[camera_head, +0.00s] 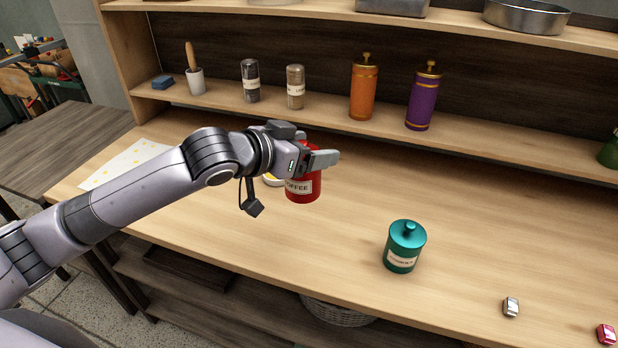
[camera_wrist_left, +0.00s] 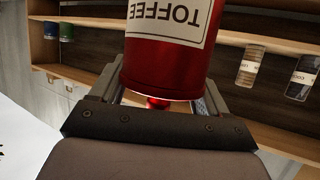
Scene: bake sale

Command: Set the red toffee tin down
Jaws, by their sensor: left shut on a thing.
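The red toffee tin (camera_head: 303,188) hangs upright below my left gripper (camera_head: 318,157) in the head view, over the left half of the counter (camera_head: 330,235). My left gripper is shut on the upper part of the tin. In the left wrist view, the tin (camera_wrist_left: 168,65) is between the two fingers (camera_wrist_left: 160,98), with its TOFFEE label upside down and a red knob showing near the palm. The fingers hide the tin's top in the head view. I cannot tell whether its base touches the counter. My right gripper is not in view.
A teal tin (camera_head: 404,247) stands to the right. A spotted paper mat (camera_head: 125,163) lies at left. Shelves behind hold shakers (camera_head: 250,80) and orange (camera_head: 363,90) and purple (camera_head: 424,100) canisters. The counter's middle is clear.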

